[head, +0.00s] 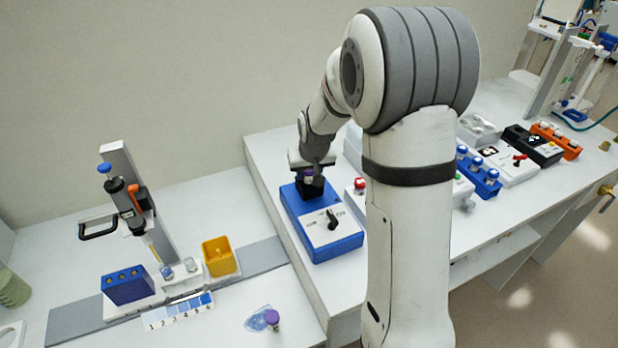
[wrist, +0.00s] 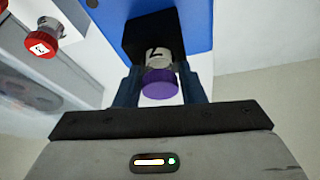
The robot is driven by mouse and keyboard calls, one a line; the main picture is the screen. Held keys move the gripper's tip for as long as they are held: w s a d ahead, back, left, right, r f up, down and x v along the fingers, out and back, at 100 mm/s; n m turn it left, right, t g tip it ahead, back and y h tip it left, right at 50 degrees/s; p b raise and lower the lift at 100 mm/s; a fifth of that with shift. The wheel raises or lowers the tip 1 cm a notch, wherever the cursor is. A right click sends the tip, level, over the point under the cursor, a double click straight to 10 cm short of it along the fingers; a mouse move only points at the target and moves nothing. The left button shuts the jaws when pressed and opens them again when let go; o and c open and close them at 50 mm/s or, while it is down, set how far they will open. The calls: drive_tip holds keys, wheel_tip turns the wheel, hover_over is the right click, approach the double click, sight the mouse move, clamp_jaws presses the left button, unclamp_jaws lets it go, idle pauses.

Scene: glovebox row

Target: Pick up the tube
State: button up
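A tube with a purple cap (wrist: 160,84) and a pale label stands in the black block of the blue device (head: 330,244); its cap also shows in the head view (head: 309,173). My gripper (wrist: 160,80) is over the device, with one dark finger on each side of the tube. The fingers appear closed against the tube. Its lower end is hidden in the black block. A second purple-capped tube (head: 272,318) is on the lower table at the front, on a blue patch.
A red-capped item (wrist: 42,44) stands close to the device. A blue rack (head: 128,286), a yellow container (head: 219,257) and a pipette stand (head: 128,190) are on the lower table. Blue-capped tubes in a rack (head: 480,176) are at the right.

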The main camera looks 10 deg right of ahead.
drive_tip(key=c, duration=0.6)
wheel_tip(320, 180, up, 10)
drive_tip(key=shift+b, duration=0.75)
